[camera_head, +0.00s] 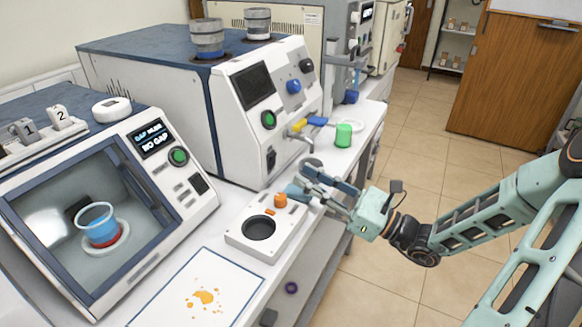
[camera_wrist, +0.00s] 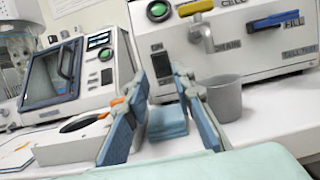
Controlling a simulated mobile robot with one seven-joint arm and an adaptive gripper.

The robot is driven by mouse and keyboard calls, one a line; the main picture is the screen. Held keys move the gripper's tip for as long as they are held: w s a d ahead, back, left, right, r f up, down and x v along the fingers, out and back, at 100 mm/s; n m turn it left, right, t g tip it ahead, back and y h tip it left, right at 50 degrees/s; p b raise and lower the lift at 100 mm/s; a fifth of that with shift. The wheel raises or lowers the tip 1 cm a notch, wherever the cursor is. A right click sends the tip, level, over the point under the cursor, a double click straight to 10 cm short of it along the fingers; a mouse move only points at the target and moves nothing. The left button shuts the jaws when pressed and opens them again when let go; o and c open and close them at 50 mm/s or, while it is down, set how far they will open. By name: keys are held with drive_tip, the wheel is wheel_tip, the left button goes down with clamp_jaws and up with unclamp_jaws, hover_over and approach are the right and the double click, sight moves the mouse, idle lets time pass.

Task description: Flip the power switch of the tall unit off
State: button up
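The unit with the power switch is a white box with a blue top (camera_head: 150,45), standing on the bench. Its black switch (camera_head: 271,160) is low on the front, left of the yellow drain lever (camera_head: 298,126). In the wrist view the switch (camera_wrist: 161,65) appears between my fingertips, below an "ON" label. I cannot tell which way it is set. My gripper (camera_head: 298,180) is open, its fingers apart and pointing at the front panel. It also shows in the wrist view (camera_wrist: 162,76). Nothing is held. I see no clear contact with the switch.
A grey cup (camera_wrist: 226,97) stands beside the right finger. A green cup (camera_head: 343,135) is farther along the bench. A white device with a round dark well (camera_head: 239,247) lies left of my gripper. A screened tester (camera_head: 178,185) stands at left.

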drive_tip(key=v, duration=0.5)
idle(0.3)
